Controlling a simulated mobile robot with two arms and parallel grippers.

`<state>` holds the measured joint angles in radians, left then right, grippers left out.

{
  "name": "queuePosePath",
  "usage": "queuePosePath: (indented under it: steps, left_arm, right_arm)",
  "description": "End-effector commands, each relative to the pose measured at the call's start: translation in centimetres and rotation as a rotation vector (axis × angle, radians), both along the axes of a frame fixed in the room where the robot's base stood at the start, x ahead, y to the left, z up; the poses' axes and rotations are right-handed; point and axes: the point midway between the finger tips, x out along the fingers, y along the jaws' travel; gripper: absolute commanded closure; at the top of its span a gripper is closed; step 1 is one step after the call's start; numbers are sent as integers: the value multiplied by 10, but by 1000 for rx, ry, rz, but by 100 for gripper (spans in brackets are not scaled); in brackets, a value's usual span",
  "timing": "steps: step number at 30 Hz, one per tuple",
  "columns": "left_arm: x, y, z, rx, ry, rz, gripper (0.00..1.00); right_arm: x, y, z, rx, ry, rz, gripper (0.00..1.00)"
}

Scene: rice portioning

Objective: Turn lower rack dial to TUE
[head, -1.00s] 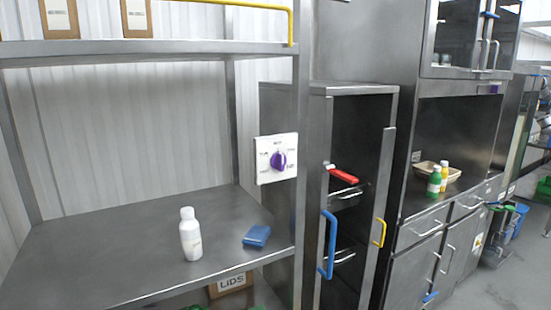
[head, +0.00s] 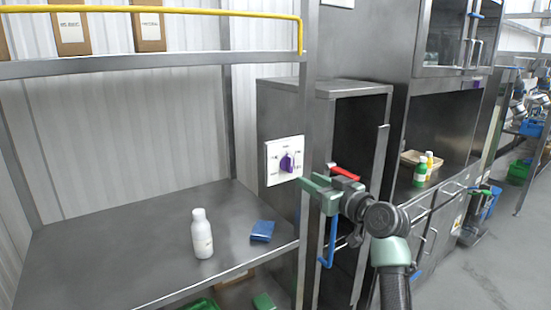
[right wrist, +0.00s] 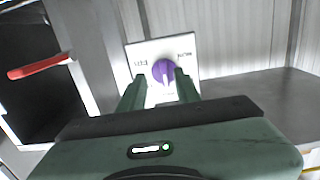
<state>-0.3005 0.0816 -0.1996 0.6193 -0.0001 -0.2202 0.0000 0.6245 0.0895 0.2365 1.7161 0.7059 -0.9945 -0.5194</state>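The dial also shows in the right wrist view (right wrist: 163,70), with small lettering on the plate (right wrist: 140,50) to both sides, too small to read surely. Which mark the dial points to I cannot tell. My right gripper (head: 305,182) is at the lower right of the plate. In the right wrist view its two fingers (right wrist: 159,84) are spread apart, with the dial between and just beyond their tips; contact is not clear. My left gripper is not in view.
A white bottle (head: 202,234) and a blue block (head: 262,231) stand on the rack shelf (head: 110,255). Right of the post is an open cabinet (head: 325,88) with a red-handled thing (head: 344,172) and a blue handle (head: 329,243). Boxes (head: 149,28) stand on the upper shelf.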

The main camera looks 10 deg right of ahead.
Motion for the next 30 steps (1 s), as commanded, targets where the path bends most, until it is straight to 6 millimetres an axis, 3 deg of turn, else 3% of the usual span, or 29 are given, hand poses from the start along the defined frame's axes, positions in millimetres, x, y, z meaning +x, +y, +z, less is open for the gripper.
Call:
queuePosePath:
  steps: [1,6,18,30]
  left_arm:
    - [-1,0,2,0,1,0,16]
    - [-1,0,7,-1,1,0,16]
    - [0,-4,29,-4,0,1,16]
    - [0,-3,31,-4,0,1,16]
  right_arm:
    - [-3,-1,17,-3,-25,5,67]
    - [1,3,32,-5,-48,15,67]
    - [57,23,31,-4,-44,14,67]
    - [67,27,28,-6,-45,12,67]
